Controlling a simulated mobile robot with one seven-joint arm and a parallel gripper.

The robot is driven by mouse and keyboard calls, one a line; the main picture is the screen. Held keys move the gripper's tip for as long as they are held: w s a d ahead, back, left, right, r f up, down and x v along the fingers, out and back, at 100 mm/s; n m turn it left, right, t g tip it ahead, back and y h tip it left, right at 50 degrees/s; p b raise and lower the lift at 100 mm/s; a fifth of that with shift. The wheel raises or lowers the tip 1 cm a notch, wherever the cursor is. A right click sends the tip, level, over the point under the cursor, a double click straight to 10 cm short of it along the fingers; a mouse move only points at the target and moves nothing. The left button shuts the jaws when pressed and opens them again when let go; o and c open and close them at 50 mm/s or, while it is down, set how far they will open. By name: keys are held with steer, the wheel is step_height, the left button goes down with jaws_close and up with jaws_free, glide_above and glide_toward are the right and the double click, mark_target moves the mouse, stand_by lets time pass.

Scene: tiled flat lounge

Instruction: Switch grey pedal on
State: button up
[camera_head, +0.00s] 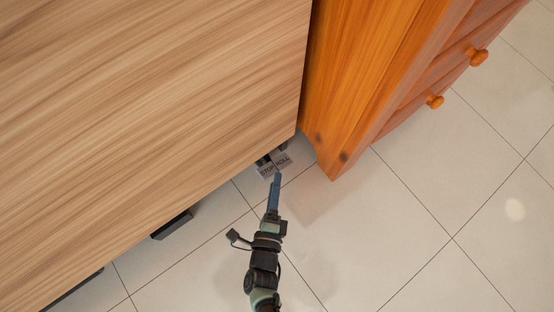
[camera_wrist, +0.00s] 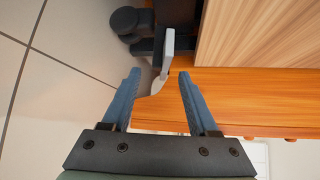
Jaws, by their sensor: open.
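The grey pedal (camera_head: 266,170) shows in the head view just past the lower edge of the wood-grain panel, in two parts marked STOP and what looks like ROLL. In the wrist view the grey pedal (camera_wrist: 168,48) is a thin light-grey plate seen nearly edge-on, joined to a dark mount. My gripper (camera_head: 277,178) points at the pedal from below in the head view, its tip close to it. In the wrist view my gripper (camera_wrist: 159,77) is open and empty, with the pedal just beyond and between its two blue fingers. I cannot tell whether they touch.
The wood-grain panel (camera_head: 150,90) covers the upper left. An orange wooden drawer unit (camera_head: 345,100) with round knobs stands right of the pedal. A dark caster (camera_wrist: 124,20) sits beside the pedal. Tiled floor (camera_head: 410,240) is clear at lower right.

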mark_target(270, 162)
steer(key=shift+b+x, duration=0.8)
steer(key=shift+x, duration=1.55)
steer(key=shift+r, duration=0.1)
steer(key=shift+c, duration=0.2)
jaws_close()
